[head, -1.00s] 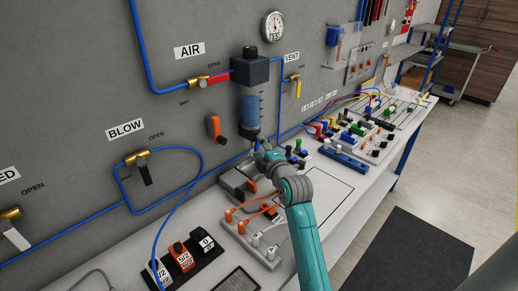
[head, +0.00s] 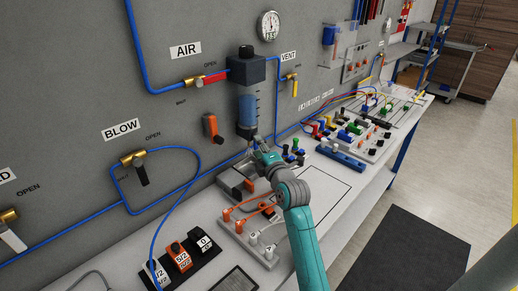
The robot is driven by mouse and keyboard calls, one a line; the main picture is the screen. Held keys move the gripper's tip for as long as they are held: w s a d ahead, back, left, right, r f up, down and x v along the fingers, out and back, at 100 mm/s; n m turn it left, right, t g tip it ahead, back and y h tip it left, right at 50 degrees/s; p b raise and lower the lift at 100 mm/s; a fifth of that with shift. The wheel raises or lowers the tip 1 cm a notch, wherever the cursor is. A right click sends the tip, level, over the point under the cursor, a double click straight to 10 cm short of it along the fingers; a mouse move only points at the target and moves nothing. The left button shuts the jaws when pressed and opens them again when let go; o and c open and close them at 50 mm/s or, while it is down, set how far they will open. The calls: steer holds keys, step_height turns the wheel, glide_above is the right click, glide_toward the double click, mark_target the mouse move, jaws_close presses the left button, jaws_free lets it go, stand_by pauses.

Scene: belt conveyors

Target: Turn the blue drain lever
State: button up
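The clear filter bowl (head: 247,106) with blue liquid hangs under a dark block (head: 246,70) on the grey wall panel. My teal arm reaches up from the lower right, and my gripper (head: 256,145) is just below and right of the bowl's bottom end. The gripper is small and seen from behind, so I cannot tell whether its fingers are open or touching anything. I cannot make out the blue drain lever; the area under the bowl is partly covered by my gripper.
An orange-handled knob (head: 212,128) sits left of the bowl. The red AIR handle (head: 214,78), yellow VENT handle (head: 295,88) and black BLOW handle (head: 142,175) are on the wall. Blue tubing passes close behind the gripper. The bench (head: 318,190) below holds several fittings and switches.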

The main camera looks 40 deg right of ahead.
steer(key=o, duration=0.4)
steer(key=shift+w, duration=0.1)
steer(key=shift+o, duration=0.2)
steer(key=v, duration=1.2)
steer(key=shift+d, duration=0.1)
